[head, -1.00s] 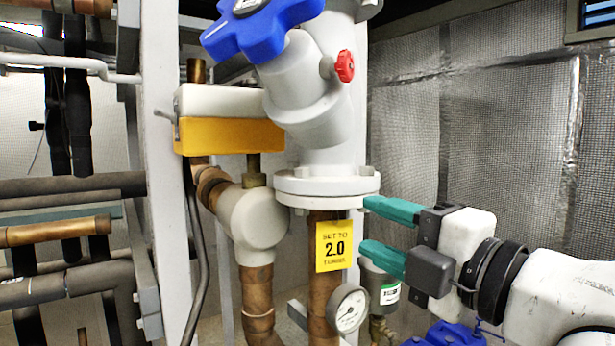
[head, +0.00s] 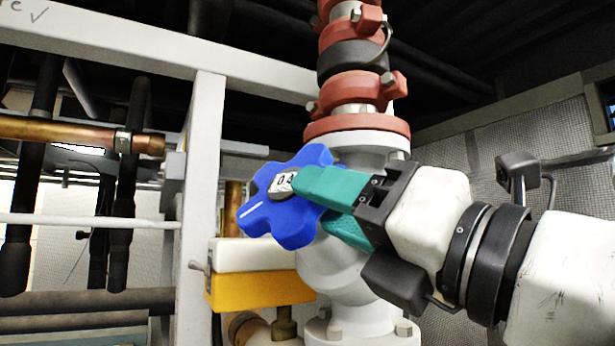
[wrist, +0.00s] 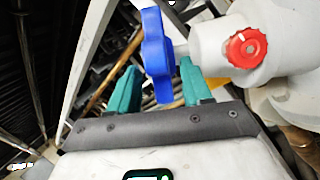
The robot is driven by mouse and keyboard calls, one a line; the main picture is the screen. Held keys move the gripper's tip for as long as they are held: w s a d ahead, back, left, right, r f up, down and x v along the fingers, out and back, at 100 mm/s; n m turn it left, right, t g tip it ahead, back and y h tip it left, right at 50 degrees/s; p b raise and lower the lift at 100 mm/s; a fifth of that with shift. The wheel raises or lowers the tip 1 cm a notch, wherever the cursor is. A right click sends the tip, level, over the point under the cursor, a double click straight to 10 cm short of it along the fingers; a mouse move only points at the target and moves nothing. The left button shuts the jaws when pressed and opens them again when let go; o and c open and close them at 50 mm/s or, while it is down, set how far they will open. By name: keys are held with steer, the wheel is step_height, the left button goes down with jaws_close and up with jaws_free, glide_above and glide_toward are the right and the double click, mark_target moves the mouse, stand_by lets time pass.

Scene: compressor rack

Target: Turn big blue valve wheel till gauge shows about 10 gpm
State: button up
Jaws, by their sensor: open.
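The big blue valve wheel (head: 290,228) sits tilted on a light grey valve body (head: 340,275). In the wrist view the blue wheel (wrist: 153,40) stands edge-on between the two fingers, with a gap visible on the left. Contact cannot be told. The round gauge is out of view now.
A small red knob (wrist: 246,47) on the valve body shows beside the right finger. Red couplings (head: 357,90) rise above the valve. A yellow and white box (head: 250,285) is below left of the wheel. A grey post (head: 202,150) stands to the left.

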steer(key=shift+p+x, duration=0.6)
steer(key=shift+x, duration=1.4)
jaws_close()
